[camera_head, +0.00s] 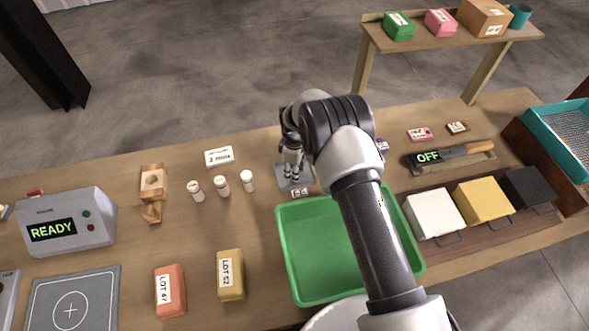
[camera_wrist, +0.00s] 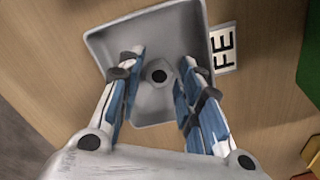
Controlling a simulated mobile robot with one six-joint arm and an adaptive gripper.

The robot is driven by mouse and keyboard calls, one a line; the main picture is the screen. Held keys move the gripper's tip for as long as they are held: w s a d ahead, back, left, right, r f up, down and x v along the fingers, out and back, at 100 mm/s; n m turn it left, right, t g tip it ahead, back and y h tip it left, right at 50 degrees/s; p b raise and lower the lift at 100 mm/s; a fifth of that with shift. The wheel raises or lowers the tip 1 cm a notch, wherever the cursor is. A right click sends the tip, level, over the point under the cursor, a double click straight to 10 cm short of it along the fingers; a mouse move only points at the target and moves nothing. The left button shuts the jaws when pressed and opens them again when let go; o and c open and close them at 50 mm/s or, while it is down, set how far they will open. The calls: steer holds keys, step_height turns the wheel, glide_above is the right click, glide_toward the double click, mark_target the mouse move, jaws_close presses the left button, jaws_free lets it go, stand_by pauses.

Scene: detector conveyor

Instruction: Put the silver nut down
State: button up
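A small grey ring with a dark centre, which looks like the silver nut (camera_wrist: 158,72), shows in the wrist view over the middle of a shallow grey tray (camera_wrist: 108,38). It appears to lie on the tray floor. My gripper (camera_wrist: 162,68) points down over the tray, with its two fingers apart on either side of the nut and a visible gap to each. In the head view my gripper (camera_head: 292,172) is above the small grey tray (camera_head: 283,184), and the nut is hidden there. A white label (camera_wrist: 224,48) ending in "FE" lies beside the tray.
A green bin (camera_head: 296,250) stands just in front of the tray. An "OFF" display (camera_head: 427,157) and white, yellow and black boxes (camera_head: 482,200) are to the right.

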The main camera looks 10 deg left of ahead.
steer(key=shift+o, duration=0.6)
steer(key=shift+r, duration=0.1)
steer(key=shift+r+p, duration=0.25)
steer(key=shift+p, duration=0.05)
steer(key=s+d+r+m+t, duration=0.15)
steer(key=d+r, duration=0.25)
steer(key=r, duration=1)
steer(key=d+r+m, duration=0.3)
steer(key=d+r, duration=0.1)
steer(key=r, duration=0.9)
steer(key=s+d+r+m, duration=0.4)
steer(key=s+d+r, duration=0.35)
steer(key=r, duration=0.35)
steer(key=s+d+r+m+t, duration=0.2)
steer(key=s+d+r+m, duration=0.1)
steer(key=s+d+r, duration=0.5)
steer(key=s+d+f+m, duration=0.1)
steer(key=s+m, duration=0.1)
steer(key=s, duration=0.5)
steer(key=s+d+f+m+t, duration=0.1)
steer(key=s+d+f+m, duration=0.1)
steer(key=s, duration=0.6)
steer(key=shift+d+f+m, duration=0.25)
steer(key=shift+d+m, duration=0.05)
steer(key=shift+m, duration=0.55)
